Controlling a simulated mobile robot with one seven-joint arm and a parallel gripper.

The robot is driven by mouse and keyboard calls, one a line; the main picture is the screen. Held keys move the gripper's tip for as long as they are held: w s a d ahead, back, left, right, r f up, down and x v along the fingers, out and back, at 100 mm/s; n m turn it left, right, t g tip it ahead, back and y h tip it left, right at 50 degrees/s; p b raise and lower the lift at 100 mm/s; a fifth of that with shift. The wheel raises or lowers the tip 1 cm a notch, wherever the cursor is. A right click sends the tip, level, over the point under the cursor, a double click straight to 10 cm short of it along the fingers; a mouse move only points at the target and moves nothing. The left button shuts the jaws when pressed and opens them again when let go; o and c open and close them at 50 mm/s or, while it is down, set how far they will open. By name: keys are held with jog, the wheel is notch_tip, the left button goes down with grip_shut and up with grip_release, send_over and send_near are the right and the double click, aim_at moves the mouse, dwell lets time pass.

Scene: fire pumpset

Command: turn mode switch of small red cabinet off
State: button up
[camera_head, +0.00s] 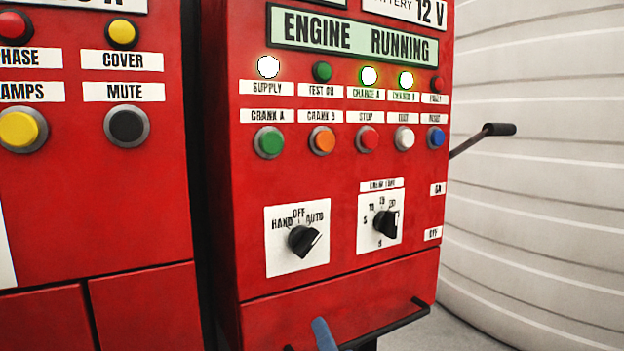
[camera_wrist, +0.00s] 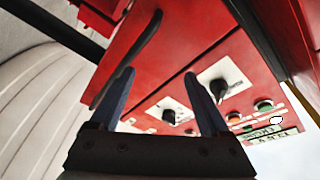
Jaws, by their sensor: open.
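The small red cabinet (camera_head: 340,185) fills the middle of the head view. Its mode switch (camera_head: 304,240) is a black knob on a white plate marked HAND, OFF and AUTO; its light pointer mark faces right, towards the AUTO side. The wrist view is roughly upside down and shows the mode switch (camera_wrist: 218,90) near the right fingertip, apart from it. My gripper (camera_wrist: 160,74) is open, with two blue fingers and nothing between them but the cabinet behind. In the head view only one blue finger (camera_head: 322,335) shows at the bottom edge, below the switch; the rest is out of frame.
A second knob (camera_head: 386,223) sits to the right of the mode switch. Coloured buttons and lit lamps (camera_head: 369,76) are above. A black handle bar (camera_head: 395,322) juts from the cabinet's lower front. A black lever (camera_head: 485,137) sticks out at right, before a pale ribbed tank (camera_head: 540,200).

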notch_tip(320, 180, up, 2)
jog(key=m+g+p, duration=0.1)
jog(key=m+p, duration=0.1)
jog(key=p, duration=0.2)
jog(key=m+g+y+p, duration=0.3)
jog(key=m+p, duration=0.8)
jog(key=p, duration=1.8)
send_near(310, 245)
jog(key=shift+t+y, duration=0.5)
jog(key=shift+t, duration=0.1)
jog(key=x, duration=0.6)
jog(key=f+x, duration=0.1)
jog(key=x, duration=0.2)
jog(key=shift+w+f+p, duration=0.1)
jog(key=shift+w+p, duration=0.1)
jog(key=shift+p, duration=0.1)
grip_shut()
